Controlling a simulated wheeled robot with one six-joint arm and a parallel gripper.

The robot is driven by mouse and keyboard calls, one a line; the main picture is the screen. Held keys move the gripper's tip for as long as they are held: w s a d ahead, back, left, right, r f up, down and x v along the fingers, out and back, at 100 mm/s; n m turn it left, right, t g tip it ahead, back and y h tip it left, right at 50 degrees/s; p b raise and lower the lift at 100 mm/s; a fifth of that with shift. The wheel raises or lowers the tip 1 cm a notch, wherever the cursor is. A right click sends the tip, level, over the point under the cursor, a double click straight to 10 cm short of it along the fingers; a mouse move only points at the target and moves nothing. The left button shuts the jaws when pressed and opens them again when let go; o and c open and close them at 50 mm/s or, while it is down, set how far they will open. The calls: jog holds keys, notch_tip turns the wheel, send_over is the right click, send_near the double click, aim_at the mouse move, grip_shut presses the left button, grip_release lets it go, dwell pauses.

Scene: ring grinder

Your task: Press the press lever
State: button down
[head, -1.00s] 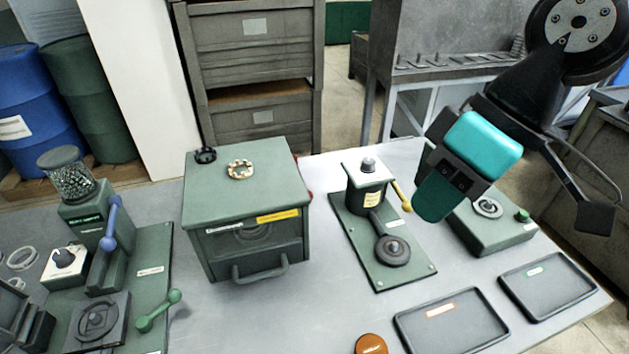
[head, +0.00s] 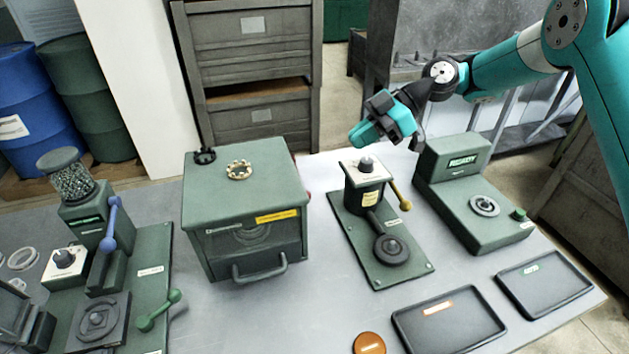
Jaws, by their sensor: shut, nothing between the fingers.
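A lever with a yellow knob (head: 404,205) sticks out from the right side of a small green machine (head: 370,196) with a white top. I cannot read a label that says whether this is the press lever. A blue-handled lever (head: 112,222) stands up on the machine at the left, and a green-knobbed handle (head: 160,310) lies low beside it. My gripper (head: 368,134), with teal and black parts, is shut and empty. It appears above and behind the white-topped machine, apart from the yellow-knobbed lever in the picture. The exact gap in depth is hard to judge.
A green box-shaped unit (head: 245,222) with a front handle stands left of the white-topped machine. A green device with a lit display (head: 462,162) stands to the right. Two black trays (head: 447,322) (head: 545,284) lie at the front right. Bare table shows between the machines.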

jog(key=shift+a, duration=0.1)
jog(key=p+x, duration=0.4)
jog(key=x, duration=0.6)
jog(key=shift+a+p, duration=0.1)
jog(key=shift+p, duration=0.25)
jog(key=f, duration=0.2)
jog(key=f+p, duration=0.1)
jog(key=f, duration=0.1)
jog(key=shift+a, duration=0.25)
